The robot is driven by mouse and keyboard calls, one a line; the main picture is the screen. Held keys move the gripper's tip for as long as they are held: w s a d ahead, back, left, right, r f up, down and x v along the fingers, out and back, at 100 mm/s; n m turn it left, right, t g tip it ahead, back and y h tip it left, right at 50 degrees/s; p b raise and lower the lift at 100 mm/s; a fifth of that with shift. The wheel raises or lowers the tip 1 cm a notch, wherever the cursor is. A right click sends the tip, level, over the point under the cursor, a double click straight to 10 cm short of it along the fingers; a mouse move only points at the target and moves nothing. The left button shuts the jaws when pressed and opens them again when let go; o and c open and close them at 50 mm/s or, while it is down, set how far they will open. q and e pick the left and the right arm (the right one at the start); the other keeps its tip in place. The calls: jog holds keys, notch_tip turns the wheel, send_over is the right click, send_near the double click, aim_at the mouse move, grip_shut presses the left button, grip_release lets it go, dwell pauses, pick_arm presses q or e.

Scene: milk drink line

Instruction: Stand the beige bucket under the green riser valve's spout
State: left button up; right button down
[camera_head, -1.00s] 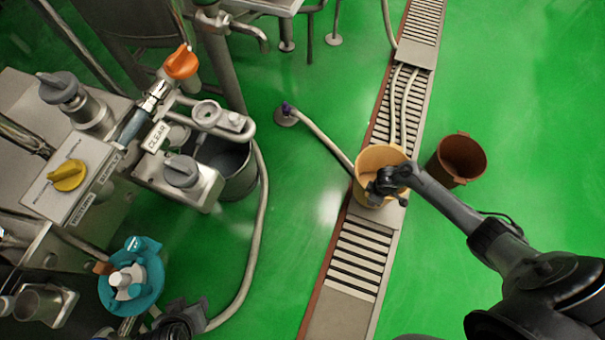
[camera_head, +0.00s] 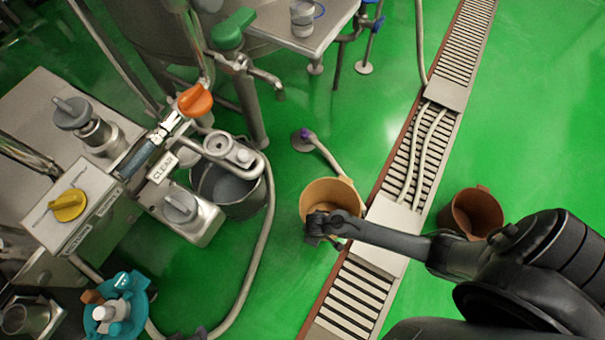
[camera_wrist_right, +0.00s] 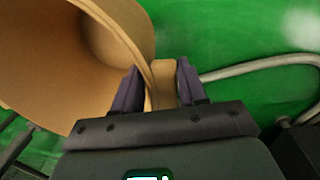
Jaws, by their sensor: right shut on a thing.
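The beige bucket (camera_head: 331,190) is left of the drain channel in the head view, its open mouth facing up. My right gripper (camera_head: 318,228) is at its near rim. In the right wrist view, the fingers (camera_wrist_right: 158,88) are shut on a tab on the side of the beige bucket (camera_wrist_right: 110,45). I cannot tell how far its base is above the floor. The green riser valve (camera_head: 233,28) is at the upper left, on a pipe with a bent spout (camera_head: 268,80). My left gripper is not in view.
A brown bucket (camera_head: 474,212) stands right of the drain channel (camera_head: 352,300), beside my right arm. A grey bucket (camera_head: 228,190) stands under the orange-handled valve (camera_head: 195,100).

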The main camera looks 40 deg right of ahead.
pick_arm(q)
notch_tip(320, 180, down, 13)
jog(key=b, duration=1.2)
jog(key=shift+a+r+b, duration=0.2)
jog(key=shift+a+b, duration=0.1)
jog(key=shift+b, duration=0.05)
pick_arm(e)
jog(key=w+a+f, duration=0.3)
jog(key=w+f, duration=0.7)
jog(key=f, duration=0.1)
jog(key=shift+w, duration=0.3)
jog(key=c, duration=0.6)
grip_release()
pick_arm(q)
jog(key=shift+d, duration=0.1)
